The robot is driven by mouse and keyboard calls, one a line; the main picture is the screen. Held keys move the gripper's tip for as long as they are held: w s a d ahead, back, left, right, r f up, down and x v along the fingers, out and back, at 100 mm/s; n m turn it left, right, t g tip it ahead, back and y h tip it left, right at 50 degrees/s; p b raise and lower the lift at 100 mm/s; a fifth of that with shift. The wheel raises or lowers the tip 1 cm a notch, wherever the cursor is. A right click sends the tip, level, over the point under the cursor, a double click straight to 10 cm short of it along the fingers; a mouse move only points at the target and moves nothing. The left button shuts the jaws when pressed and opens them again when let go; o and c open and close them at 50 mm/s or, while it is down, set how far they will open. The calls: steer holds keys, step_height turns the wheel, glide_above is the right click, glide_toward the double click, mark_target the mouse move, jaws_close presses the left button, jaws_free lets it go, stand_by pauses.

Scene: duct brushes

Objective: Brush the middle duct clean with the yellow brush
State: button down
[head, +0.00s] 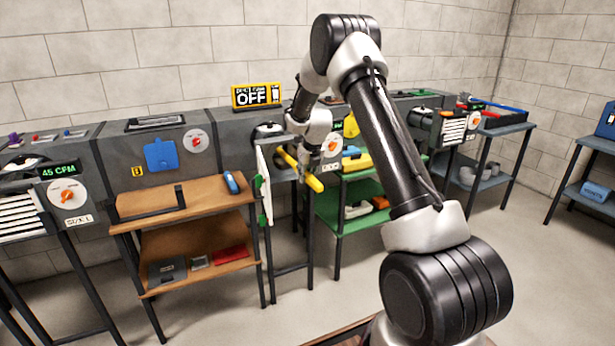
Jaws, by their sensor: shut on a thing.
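My gripper (314,171) is shut on a yellow brush (314,183), which slants down to the right in front of the duct bench. The brush's bristles cannot be made out at this size. The middle duct's opening is mostly hidden behind my gripper and wrist. A pale door panel (264,186) with green fittings stands swung out just left of the brush. Whether the brush touches the door or duct cannot be told. A sign above reads OFF (256,96).
A brown shelf unit (190,191) stands at left, and a green shelf unit (345,226) at right with a yellow item (357,162) on top. A left grille (20,217) and right grille (453,131) flank the middle. Grey floor in front is clear.

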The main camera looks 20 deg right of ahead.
steer(key=s, duration=1.6)
steer(key=shift+s+d, duration=0.3)
steer(key=shift+s, duration=0.1)
steer(key=shift+w, duration=0.1)
steer(key=shift+w+a, duration=0.15)
steer(key=shift+w, duration=4)
steer(key=shift+w+a, duration=0.15)
steer(key=shift+w, duration=4)
steer(key=s, duration=1.7)
steer(key=shift+d, duration=0.3)
steer(key=shift+w, duration=0.1)
steer(key=shift+w+a, duration=0.15)
steer(key=shift+w, duration=4.05)
steer(key=shift+w+a, duration=0.15)
steer(key=shift+w, duration=4.05)
